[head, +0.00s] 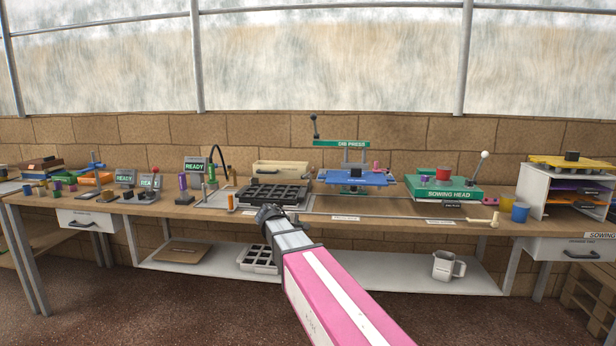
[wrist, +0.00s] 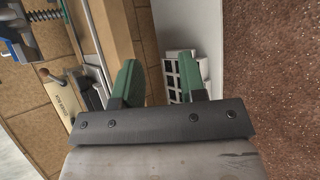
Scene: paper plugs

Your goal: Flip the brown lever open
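My gripper (head: 268,213) is in front of the bench edge, below the black cell tray, in the head view. In the wrist view its two green fingers (wrist: 162,78) stand apart with nothing between them. In the wrist view a small brown knob-like piece (wrist: 46,74) shows on a pale labelled box (wrist: 66,98), left of the fingers and apart from them. In the head view a small orange-brown upright handle (head: 231,203) stands left of my gripper. I cannot tell for certain which of these is the brown lever, nor its position.
The black cell tray (head: 272,195) and a pale box (head: 281,170) stand behind my gripper. The blue press (head: 356,178) and green sowing head (head: 443,188) are to the right. A lower shelf (head: 340,279) holds a white cell tray (head: 259,259) and a jug (head: 447,266).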

